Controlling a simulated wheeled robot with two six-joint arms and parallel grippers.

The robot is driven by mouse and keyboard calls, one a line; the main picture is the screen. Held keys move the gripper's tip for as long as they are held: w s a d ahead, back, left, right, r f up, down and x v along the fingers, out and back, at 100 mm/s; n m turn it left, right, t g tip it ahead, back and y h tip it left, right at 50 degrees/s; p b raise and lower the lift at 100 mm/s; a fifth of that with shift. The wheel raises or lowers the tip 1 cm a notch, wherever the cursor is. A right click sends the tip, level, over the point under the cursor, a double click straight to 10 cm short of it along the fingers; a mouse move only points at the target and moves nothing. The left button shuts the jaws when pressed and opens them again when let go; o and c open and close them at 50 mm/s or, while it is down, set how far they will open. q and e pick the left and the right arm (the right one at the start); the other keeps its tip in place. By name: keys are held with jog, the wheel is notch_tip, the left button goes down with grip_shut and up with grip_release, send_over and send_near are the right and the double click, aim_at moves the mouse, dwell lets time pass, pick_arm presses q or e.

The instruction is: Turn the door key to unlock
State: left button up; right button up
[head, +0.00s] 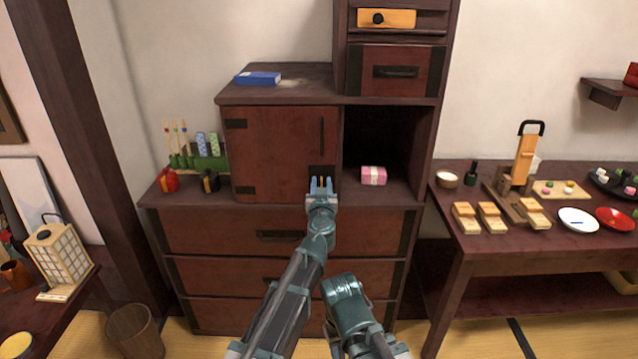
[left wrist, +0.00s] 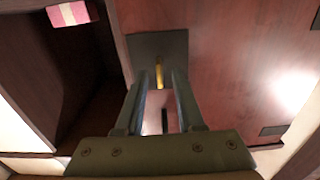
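The brown cabinet door (head: 280,150) is shut, with a dark lock plate (head: 322,172) at its lower right corner. The lock plate also shows in the left wrist view (left wrist: 178,44). A yellow key (left wrist: 158,72) sticks out of the plate. My left gripper (head: 321,184) is in front of the plate; in the left wrist view its two fingers (left wrist: 160,82) stand apart on either side of the key, with a visible gap. The dark vertical door handle (head: 321,136) is above the plate. My right arm shows low in the head view, but its gripper cannot be made out.
An open compartment right of the door holds a pink box (head: 373,175). A blue box (head: 258,78) lies on the cabinet top. Red (head: 167,181) and black (head: 210,181) small items stand left of the door. A table (head: 455,237) with dishes stands at right.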

pick_arm(q)
grip_shut()
dwell(0.5)
jog(key=m, duration=0.9)
jog(key=shift+d+f, duration=0.15)
jog(key=shift+d, duration=0.15)
jog(key=m, duration=0.4)
jog(key=shift+d+f+m, duration=0.1)
jog(key=shift+f+m, duration=0.05)
jog(key=shift+m, duration=0.15)
jog(key=shift+f+m+b, duration=0.1)
jog(key=shift+m+b, duration=0.3)
jog(key=shift+m, duration=1.7)
